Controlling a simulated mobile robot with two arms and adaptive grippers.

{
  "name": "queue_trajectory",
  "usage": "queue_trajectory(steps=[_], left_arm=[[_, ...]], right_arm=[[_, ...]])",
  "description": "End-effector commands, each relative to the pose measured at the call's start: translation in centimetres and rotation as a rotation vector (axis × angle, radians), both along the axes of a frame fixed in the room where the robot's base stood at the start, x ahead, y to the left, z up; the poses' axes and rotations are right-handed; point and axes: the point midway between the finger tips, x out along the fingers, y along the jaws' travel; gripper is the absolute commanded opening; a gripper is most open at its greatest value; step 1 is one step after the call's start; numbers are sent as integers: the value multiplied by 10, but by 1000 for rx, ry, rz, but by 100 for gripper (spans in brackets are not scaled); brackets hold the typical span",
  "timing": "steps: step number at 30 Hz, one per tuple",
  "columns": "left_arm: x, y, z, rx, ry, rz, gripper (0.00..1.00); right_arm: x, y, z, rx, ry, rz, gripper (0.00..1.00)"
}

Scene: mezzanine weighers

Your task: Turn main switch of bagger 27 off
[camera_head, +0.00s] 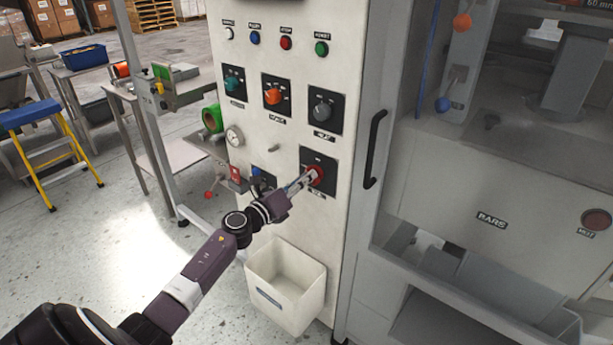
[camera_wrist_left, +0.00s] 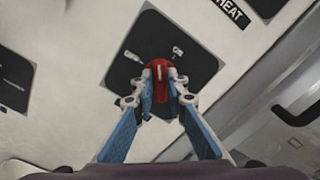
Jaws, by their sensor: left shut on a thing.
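The main switch is a red rotary knob (camera_head: 317,173) on a black square plate (camera_head: 329,160), low on the right of the white control panel. In the left wrist view the red knob (camera_wrist_left: 159,66) sits between my fingertips, in front of its black plate (camera_wrist_left: 178,38). My left gripper (camera_head: 309,178) reaches the knob from the lower left and is shut on it; it also shows in the left wrist view (camera_wrist_left: 161,92). The fingers hide part of the knob and the lower plate. My right gripper is not in view.
Other rotary switches with a teal knob (camera_head: 233,84), an orange knob (camera_head: 272,96) and a grey knob (camera_head: 323,110) sit above. A black door handle (camera_head: 375,149) stands right of the panel. A white bin (camera_head: 287,284) hangs below my forearm.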

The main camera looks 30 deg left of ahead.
Motion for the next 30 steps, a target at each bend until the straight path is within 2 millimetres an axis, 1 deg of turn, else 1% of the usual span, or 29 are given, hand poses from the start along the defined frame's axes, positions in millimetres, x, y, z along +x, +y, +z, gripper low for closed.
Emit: queue_trajectory(steps=[1, 18, 24, 30], left_arm=[[0, 1, 1, -45, 5, 0, 0], [0, 3, -2, -578, 46, 2, 0], [0, 3, -3, -729, 59, 2, 0], [0, 3, -4, -837, 66, 3, 0]], right_arm=[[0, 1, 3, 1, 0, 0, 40], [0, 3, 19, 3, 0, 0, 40], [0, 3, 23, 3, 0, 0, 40], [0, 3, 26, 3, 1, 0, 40]])
